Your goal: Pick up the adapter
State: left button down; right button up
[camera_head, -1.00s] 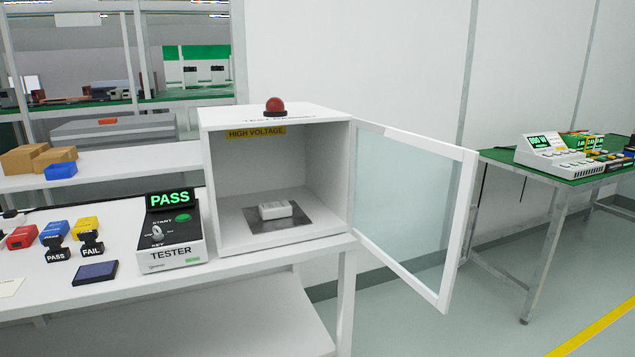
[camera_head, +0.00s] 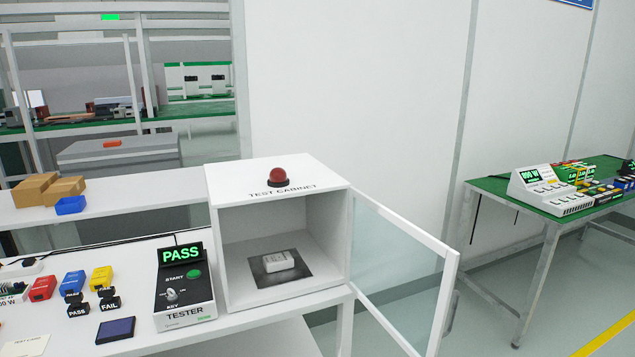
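A small white adapter (camera_head: 279,261) lies flat on a dark square plate (camera_head: 262,278) inside the white test cabinet (camera_head: 277,222). The cabinet has a red dome lamp (camera_head: 278,176) on top. Its glass door (camera_head: 400,258) stands wide open to the right, so the front is clear. Neither of my grippers shows in the head view.
The tester (camera_head: 184,290) left of the cabinet shows a green PASS. Pass and fail stamps (camera_head: 110,303), a dark ink pad (camera_head: 115,329) and coloured boxes (camera_head: 74,282) lie farther left. The open door's frame juts out front right. A green table (camera_head: 490,186) stands at right.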

aim_at(274, 263)
jog(key=l+u, duration=0.15)
jog(key=u, duration=0.4)
jog(key=i+l+u, duration=0.15)
jog(key=l+u, duration=0.2)
jog(key=l, duration=0.55)
jog(key=l+u, duration=0.3)
jog(key=l, duration=0.6)
jog(key=k+l, duration=0.1)
jog(key=l, duration=0.25)
jog(key=k+l, duration=0.1)
jog(key=l, duration=0.2)
jog(key=k+l, duration=0.15)
jog(key=l, duration=0.2)
